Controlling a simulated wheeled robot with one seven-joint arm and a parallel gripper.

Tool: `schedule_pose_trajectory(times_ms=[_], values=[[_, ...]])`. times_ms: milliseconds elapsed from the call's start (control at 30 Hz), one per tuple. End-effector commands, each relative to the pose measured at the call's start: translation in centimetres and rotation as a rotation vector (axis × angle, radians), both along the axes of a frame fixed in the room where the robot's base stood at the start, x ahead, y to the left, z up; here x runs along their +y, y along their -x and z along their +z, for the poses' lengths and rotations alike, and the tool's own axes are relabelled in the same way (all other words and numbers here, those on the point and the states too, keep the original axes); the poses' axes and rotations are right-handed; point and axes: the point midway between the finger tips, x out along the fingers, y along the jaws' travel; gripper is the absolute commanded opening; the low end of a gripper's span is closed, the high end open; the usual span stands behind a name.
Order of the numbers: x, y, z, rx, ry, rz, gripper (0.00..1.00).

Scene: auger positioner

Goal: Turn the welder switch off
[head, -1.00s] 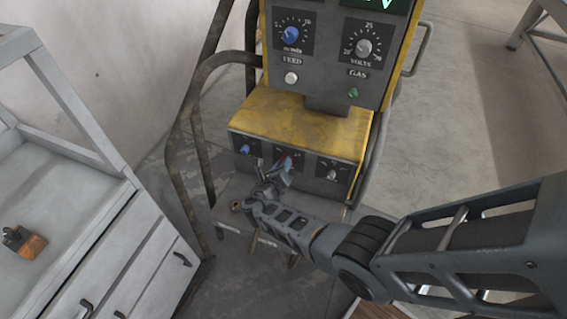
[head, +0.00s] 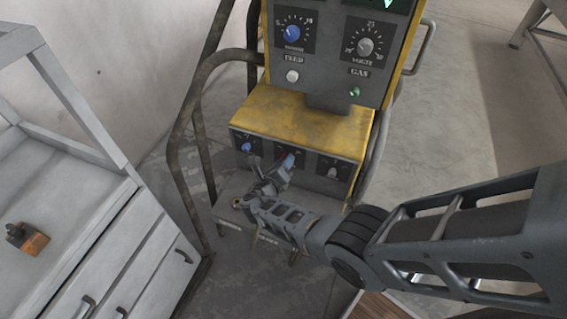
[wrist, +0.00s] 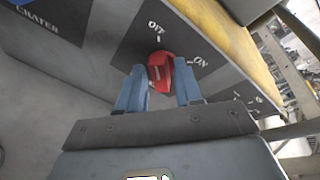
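The welder switch (wrist: 161,72) is a red knob with a white line on the dark lower panel, between the labels OFF and ON. In the wrist view its white line runs roughly up and down, closer to the OFF mark's direction than to ON. My gripper (wrist: 158,88) is open, with one blue finger on each side of the knob. I cannot tell whether either finger touches it. In the head view my gripper (head: 271,165) is at the middle of the lower panel and hides the switch. The welder (head: 310,122) is yellow and grey.
A blue knob (head: 247,147) is left of the switch and a grey knob (head: 333,172) right of it. A yellow ledge (head: 300,117) juts above them. A metal tube frame (head: 178,160) and a white drawer cabinet (head: 120,235) stand to the left.

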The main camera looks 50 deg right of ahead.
Motion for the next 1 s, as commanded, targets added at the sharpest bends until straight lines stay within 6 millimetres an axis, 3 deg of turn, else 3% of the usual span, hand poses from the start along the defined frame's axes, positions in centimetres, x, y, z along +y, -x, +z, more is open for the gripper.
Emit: schedule_pose_trajectory(times_ms=[100,367,800,1000], values=[[0.0,0.0,0.0,-0.001,0.0,0.0,0.44],[0.2,0.0,0.2,-0.002,0.001,0.001,0.44],[5.9,2.1,1.8,-0.001,0.0,0.002,0.44],[7.0,2.5,2.1,-0.001,0.0,-0.001,0.44]])
